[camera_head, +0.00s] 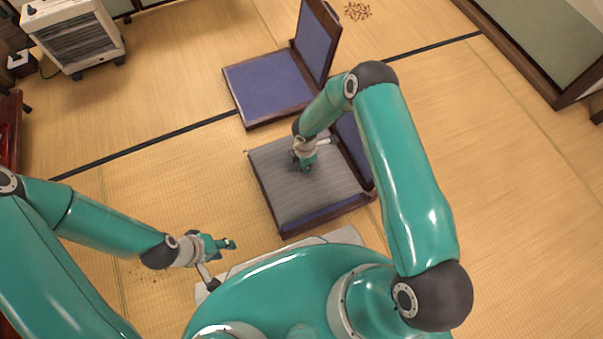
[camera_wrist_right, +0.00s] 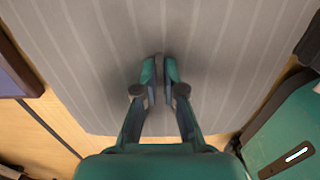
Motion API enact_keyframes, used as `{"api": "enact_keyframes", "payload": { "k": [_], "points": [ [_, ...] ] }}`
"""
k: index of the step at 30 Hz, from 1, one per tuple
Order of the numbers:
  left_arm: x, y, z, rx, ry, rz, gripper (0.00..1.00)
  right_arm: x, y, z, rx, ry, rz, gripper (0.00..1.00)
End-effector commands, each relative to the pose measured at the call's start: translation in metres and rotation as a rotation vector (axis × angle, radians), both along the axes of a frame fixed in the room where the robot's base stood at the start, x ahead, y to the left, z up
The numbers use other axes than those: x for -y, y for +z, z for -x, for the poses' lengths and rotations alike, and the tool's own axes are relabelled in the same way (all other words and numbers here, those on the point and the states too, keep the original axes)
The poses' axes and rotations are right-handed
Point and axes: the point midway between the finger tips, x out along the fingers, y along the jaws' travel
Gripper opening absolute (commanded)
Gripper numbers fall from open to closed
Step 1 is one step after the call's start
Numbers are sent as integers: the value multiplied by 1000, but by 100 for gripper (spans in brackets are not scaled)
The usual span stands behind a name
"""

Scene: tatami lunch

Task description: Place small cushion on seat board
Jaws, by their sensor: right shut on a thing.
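The small cushion (camera_head: 280,178) is grey and striped. It lies over the seat board (camera_head: 325,213) of the nearer legless chair, with a strip of the blue seat showing along the near edge. My right gripper (camera_head: 305,164) is down at the cushion's upper surface, near its middle. In the right wrist view the cushion (camera_wrist_right: 230,50) fills most of the picture, and my right gripper (camera_wrist_right: 160,75) has its fingertips close together, shut on it. My left gripper (camera_head: 222,257) is left of the chair, away from the cushion; its finger opening is unclear.
A second chair with a blue seat (camera_head: 268,82) stands just behind. A heater (camera_head: 75,38) is at the far left. A wooden-framed panel (camera_head: 545,40) is at the far right. The tatami between them is mostly clear.

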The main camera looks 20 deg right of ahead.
Motion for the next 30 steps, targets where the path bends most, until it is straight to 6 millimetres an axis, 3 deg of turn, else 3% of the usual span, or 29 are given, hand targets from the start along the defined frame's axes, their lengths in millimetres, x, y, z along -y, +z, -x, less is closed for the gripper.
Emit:
{"api": "enact_keyframes", "payload": {
  "k": [10,21,22,26,30],
  "points": [
    [0,-18,0,0,0,0,39,0,-41,0,0,-1,-1,0],
    [0,-20,0,0,0,0,39,0,-45,0,1,0,0,0],
    [0,-20,0,0,0,0,39,0,-45,0,0,0,0,9],
    [0,-19,0,0,0,0,39,0,-44,0,-1,0,0,31],
    [0,-19,0,0,0,0,39,-1,-44,0,-1,1,0,33]
  ]
}}
